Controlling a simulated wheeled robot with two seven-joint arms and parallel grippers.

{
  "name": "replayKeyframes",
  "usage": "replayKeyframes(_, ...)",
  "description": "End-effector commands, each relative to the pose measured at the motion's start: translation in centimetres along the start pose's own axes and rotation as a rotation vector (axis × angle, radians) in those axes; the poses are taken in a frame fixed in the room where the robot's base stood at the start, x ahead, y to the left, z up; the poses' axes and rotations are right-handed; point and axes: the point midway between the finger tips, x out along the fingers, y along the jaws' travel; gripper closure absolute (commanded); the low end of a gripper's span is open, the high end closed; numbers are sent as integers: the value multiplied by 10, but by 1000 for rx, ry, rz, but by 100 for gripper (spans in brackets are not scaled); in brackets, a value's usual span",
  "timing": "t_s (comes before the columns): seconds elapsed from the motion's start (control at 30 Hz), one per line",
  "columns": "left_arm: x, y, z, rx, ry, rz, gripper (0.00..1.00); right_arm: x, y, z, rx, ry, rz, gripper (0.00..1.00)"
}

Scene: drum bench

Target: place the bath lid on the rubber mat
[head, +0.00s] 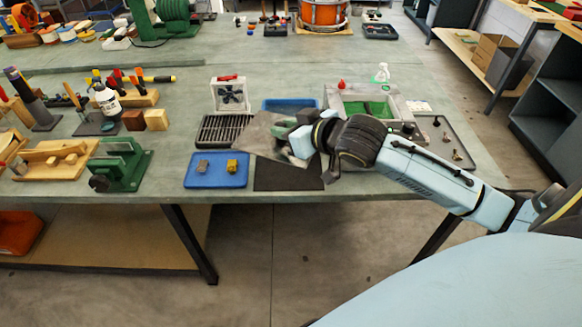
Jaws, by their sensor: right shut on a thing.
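The bath lid (260,134) is a flat grey plate. My right gripper (292,143) is shut on its right side and holds it tilted over the bench. The rubber mat (272,179) is a dark flat sheet near the front edge of the bench. The lid and my gripper hang over the mat's rear part and hide some of it. I cannot tell whether the lid touches the mat. My left gripper is out of view.
The open grey bath (338,98) with green inside stands behind my right wrist. A blue tray (215,181) with two small blocks lies left of the mat, and a slatted black rack (212,131) stands behind it. A green clamp-like device (122,166) stands farther left.

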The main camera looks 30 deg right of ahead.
Motion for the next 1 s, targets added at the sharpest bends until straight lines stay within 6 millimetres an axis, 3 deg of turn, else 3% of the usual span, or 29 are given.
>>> replayKeyframes(0.1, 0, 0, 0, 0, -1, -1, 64, 0, 23, -12, 0, 8, -13, 100)
replayKeyframes(0.27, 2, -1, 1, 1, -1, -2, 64, 4, 32, -7, 11, 11, -23, 100)
replayKeyframes(0.7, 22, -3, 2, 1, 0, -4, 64, 46, 29, 93, 13, 11, -23, 100)
replayKeyframes(1.0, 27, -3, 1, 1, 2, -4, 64, 57, 28, 118, 11, 13, -24, 100)
